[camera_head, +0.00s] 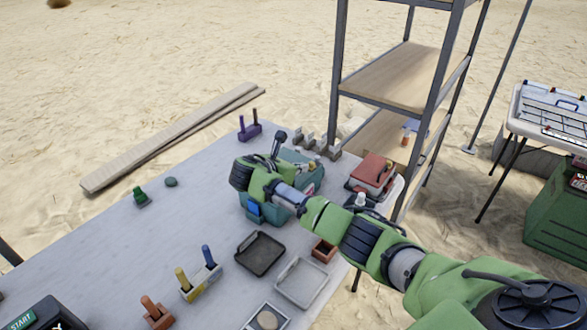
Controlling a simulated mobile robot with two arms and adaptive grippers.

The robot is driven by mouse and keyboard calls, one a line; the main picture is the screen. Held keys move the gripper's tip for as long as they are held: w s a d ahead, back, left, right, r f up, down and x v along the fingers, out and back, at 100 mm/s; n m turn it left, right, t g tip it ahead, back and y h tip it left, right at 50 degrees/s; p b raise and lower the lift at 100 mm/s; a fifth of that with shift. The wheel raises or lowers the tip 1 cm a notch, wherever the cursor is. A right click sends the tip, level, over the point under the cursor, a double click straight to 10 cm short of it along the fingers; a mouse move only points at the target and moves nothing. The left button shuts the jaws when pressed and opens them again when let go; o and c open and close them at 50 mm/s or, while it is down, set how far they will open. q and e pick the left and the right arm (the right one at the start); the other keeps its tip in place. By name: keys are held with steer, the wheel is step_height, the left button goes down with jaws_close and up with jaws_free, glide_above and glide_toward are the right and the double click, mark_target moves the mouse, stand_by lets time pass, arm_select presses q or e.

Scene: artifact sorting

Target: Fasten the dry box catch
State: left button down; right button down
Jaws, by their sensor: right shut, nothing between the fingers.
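The dry box appears to be the teal box (311,173) near the far right part of the grey table. A blue piece, perhaps its catch (270,212), shows low on its near side. My right arm reaches in from the lower right and crosses in front of the box, hiding much of it. My right gripper (272,158) is at the box's left side, shut and empty. Its fingertips are small and partly hidden, so I cannot tell whether they touch the box. I cannot tell whether the catch is fastened. My left gripper is not in view.
A red-topped box (374,172) stands right of the teal box. A black tray (260,253) and a grey tray (301,282) lie nearer. A purple peg holder (249,131) stands behind. Metal shelving (398,78) rises beyond the table. The table's left middle is mostly clear.

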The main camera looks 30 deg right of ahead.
mark_target(310, 169)
steer(key=shift+x, duration=1.1)
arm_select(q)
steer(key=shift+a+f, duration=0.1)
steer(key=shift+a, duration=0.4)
arm_select(e)
steer(key=shift+w+d+f, duration=0.1)
steer(key=shift+w+d, duration=0.05)
steer(key=shift+d, duration=0.05)
steer(key=shift+d, duration=0.1)
steer(key=shift+w+d, duration=0.3)
steer(key=shift+d, duration=0.3)
steer(key=shift+w+d, duration=0.25)
steer(key=shift+d, duration=0.35)
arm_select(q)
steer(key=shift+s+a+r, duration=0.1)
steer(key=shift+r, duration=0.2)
